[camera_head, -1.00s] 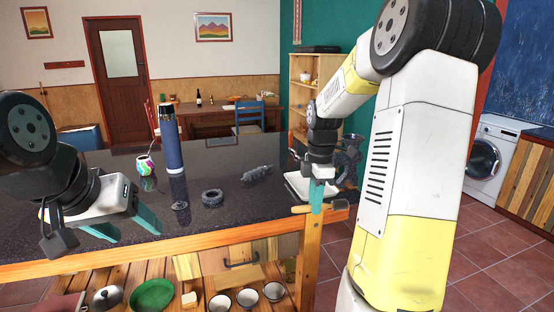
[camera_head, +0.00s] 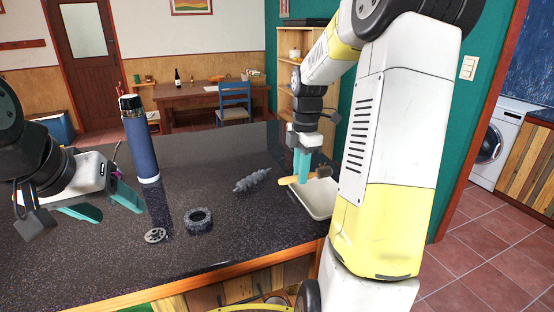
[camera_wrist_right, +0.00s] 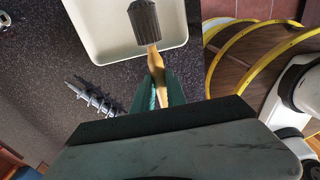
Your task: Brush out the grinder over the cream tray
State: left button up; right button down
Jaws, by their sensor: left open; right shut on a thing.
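My right gripper (camera_head: 302,168) is shut on the yellow handle of a brush (camera_head: 290,181), held over the cream tray (camera_head: 321,208). In the right wrist view the brush's dark bristle head (camera_wrist_right: 145,22) points away from the fingers, above the tray (camera_wrist_right: 97,40). Loose grinder-like parts lie on the dark counter: a grey screw (camera_head: 252,180), also in the wrist view (camera_wrist_right: 92,97), a dark ring (camera_head: 199,220) and a small holed disc (camera_head: 155,235). No grinder body is clearly visible; my right arm hides part of the tray. My left gripper (camera_head: 104,206) is open and empty above the counter's left side.
A tall blue flask (camera_head: 140,145) stands upright near my left gripper. The counter (camera_head: 205,160) is clear between the flask and the screw. Its front edge runs below the ring and disc. A desk (camera_head: 192,95) and a blue chair (camera_head: 234,102) stand farther back.

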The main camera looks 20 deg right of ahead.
jog(key=shift+w+d, duration=0.2)
jog(key=shift+w, duration=0.05)
jog(key=shift+w+d, duration=0.15)
jog(key=shift+d, duration=1.85)
jog(key=d, duration=0.8)
jog(key=shift+w+d, duration=0.3)
jog(key=shift+w, duration=0.05)
jog(key=shift+a, duration=0.1)
jog(key=shift+s+a, duration=0.2)
jog(key=shift+a, duration=1.6)
jog(key=shift+w+d, duration=0.2)
jog(key=shift+d, duration=1.75)
jog(key=shift+a, duration=0.1)
